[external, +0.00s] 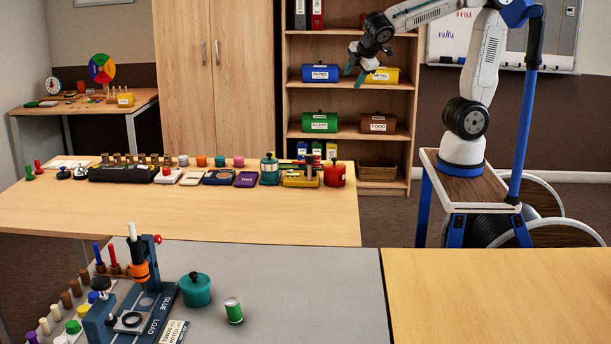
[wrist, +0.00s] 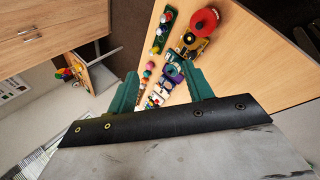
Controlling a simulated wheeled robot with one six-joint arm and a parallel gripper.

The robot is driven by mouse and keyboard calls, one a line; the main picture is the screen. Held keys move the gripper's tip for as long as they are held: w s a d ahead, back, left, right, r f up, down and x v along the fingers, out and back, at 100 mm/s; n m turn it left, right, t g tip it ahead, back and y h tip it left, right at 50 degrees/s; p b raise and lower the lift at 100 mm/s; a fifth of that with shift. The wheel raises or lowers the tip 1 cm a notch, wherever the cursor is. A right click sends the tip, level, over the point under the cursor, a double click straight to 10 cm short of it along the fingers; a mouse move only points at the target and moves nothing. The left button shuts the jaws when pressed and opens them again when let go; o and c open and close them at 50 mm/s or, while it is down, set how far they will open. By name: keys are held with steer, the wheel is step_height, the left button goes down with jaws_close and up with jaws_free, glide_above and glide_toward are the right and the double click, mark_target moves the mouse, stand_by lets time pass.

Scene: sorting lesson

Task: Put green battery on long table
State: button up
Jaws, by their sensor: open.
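The green battery (external: 233,310) is a small green cylinder with a pale top. It stands on the grey-topped table (external: 290,290) in the foreground, right of a teal lidded pot (external: 195,289). A long wooden table (external: 200,215) stands behind the grey one, with a row of items along its far side. My gripper (external: 355,72) is raised high in front of the shelf, far from the battery. Its green fingers are apart and empty, and they also show in the wrist view (wrist: 163,75). I cannot make out the battery in the wrist view.
A blue press (external: 130,300) and several pegs crowd the grey table's left side. A bare wooden table (external: 490,290) adjoins it on the right. A red pot (external: 334,175) stands at the long table's far right corner. The long table's front half is clear.

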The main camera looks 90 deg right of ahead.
steer(key=s+d+f+m+g+y, duration=0.1)
steer(key=s+m, duration=0.3)
steer(key=s, duration=0.7)
steer(key=shift+s+f+g+y, duration=0.2)
steer(key=shift+f+g+y, duration=0.35)
steer(key=shift+y, duration=0.25)
steer(key=shift+o, duration=0.4)
steer(key=s+a+f+m+y, duration=0.3)
steer(key=s, duration=0.6)
steer(key=shift+g, duration=0.35)
steer(key=shift+a, duration=0.1)
